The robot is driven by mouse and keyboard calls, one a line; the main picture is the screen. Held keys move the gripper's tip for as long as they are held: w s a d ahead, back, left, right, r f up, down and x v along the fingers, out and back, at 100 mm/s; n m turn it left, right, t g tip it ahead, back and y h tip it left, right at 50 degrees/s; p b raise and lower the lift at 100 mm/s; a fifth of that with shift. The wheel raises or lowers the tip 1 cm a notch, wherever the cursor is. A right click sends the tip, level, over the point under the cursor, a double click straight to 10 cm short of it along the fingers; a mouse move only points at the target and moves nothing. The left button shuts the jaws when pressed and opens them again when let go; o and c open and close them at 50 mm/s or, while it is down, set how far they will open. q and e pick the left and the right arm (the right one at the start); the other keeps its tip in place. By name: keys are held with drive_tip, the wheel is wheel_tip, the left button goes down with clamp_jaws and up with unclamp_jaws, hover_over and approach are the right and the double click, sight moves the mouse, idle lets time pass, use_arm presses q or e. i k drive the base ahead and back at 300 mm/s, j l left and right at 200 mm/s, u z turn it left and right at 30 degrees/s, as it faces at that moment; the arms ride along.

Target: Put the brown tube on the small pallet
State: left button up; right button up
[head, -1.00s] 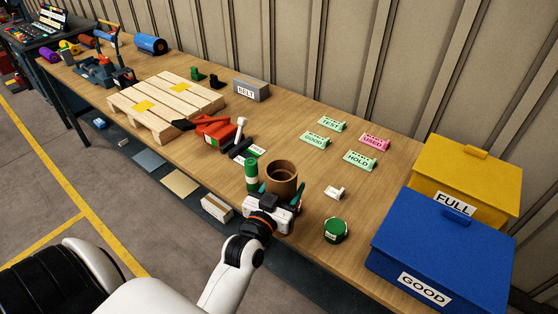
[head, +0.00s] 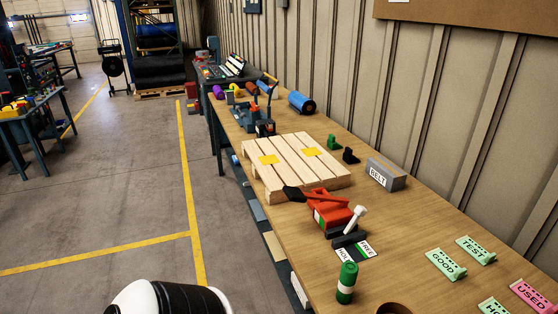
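The brown tube (head: 394,309) shows only as a sliver of its rim at the bottom edge of the head view; the rest is cut off. The small wooden pallet (head: 300,174) lies on the workbench in the middle of the view, with two yellow squares (head: 268,160) on its slats and no tube on it. A white and black part of my own body shows at the bottom left. Neither of my grippers is in view, so whether one touches the tube cannot be seen.
A green cylinder (head: 346,284) stands near the tube. A red tool with a black handle (head: 325,207) lies by the pallet's near edge. A grey BELT block (head: 386,174) and small green and black pieces (head: 334,143) stand right of the pallet. Bench top (head: 410,222) is clear toward the wall.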

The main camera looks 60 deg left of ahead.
sight(288, 169)
drive_tip(key=u, duration=1.4)
